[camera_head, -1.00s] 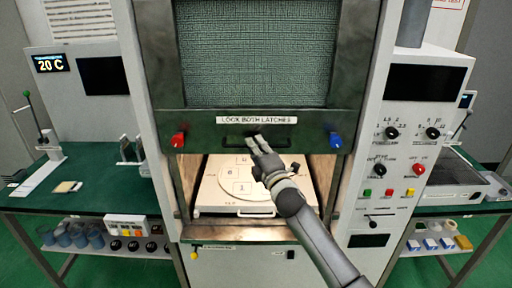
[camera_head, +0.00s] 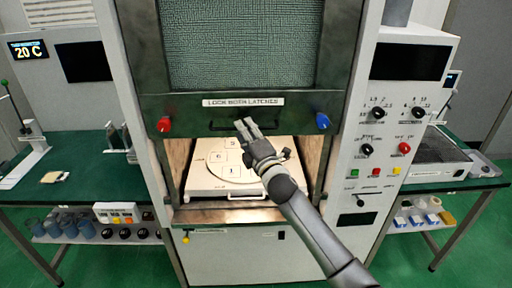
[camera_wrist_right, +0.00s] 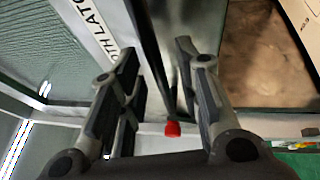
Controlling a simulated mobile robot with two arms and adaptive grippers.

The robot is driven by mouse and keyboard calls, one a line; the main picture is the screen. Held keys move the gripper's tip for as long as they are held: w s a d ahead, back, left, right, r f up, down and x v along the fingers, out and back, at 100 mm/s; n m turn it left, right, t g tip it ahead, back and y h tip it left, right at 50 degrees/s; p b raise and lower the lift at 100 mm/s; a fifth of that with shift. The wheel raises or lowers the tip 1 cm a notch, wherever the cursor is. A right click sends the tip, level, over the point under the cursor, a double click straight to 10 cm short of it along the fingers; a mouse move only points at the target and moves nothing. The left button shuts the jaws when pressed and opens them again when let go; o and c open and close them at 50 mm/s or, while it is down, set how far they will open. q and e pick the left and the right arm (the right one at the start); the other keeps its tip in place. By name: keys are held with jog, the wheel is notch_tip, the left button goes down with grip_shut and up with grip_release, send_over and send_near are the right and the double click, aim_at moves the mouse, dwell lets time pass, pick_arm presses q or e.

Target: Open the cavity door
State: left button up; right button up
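The cavity door (camera_head: 148,110) is a dark green frame with a mesh window. It is raised, and the lower cavity shows open beneath it. A dark bar handle (camera_head: 218,128) runs along its lower edge under a latch label. A red latch knob (camera_head: 164,124) and a blue one (camera_head: 322,121) sit at its lower corners. My right gripper (camera_head: 243,123) is at the handle's middle. In the right wrist view my right gripper (camera_wrist_right: 160,50) has its fingers apart, with a dark bar between them; contact is unclear. My left gripper is out of view.
A white tray (camera_head: 200,185) with a numbered disc sits in the cavity below my right gripper. A control panel (camera_head: 385,135) with knobs and buttons stands at the right. Green benches (camera_head: 75,172) flank the cabinet.

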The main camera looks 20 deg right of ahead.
jog(key=v, duration=1)
jog(key=shift+s, duration=0.2)
jog(key=shift+f, duration=0.15)
notch_tip(320, 180, down, 23)
jog(key=s+d+m+g+h+b, duration=0.1)
jog(key=d+m+g+h+b, duration=0.1)
jog(key=m+g+b, duration=0.15)
jog(key=s+d+f+m+g+b, duration=0.1)
jog(key=s+f+m+g, duration=0.3)
jog(key=f, duration=0.8)
jog(key=s+d+f+m+g+b, duration=0.1)
jog(key=s+f+m+g, duration=0.1)
jog(key=s+f, duration=0.75)
jog(key=s+f+m+g+b, duration=0.1)
jog(key=s+f+m+g, duration=0.1)
jog(key=s+f, duration=0.7)
jog(key=s+f+m+g+b, duration=0.1)
jog(key=s+f+m+g, duration=0.1)
jog(key=s+f, duration=0.65)
jog(key=s+f+m+g, duration=0.1)
jog(key=s+f, duration=0.3)
jog(key=s, duration=0.3)
jog(key=s+a+f+m+g+b, duration=0.1)
jog(key=s+f+m+g, duration=0.1)
jog(key=s+f, duration=0.3)
jog(key=s+f+m+g+b, duration=0.1)
jog(key=s+f, duration=0.3)
jog(key=s, duration=0.7)
jog(key=shift+a+f+g, duration=0.4)
jog(key=shift+g, duration=0.25)
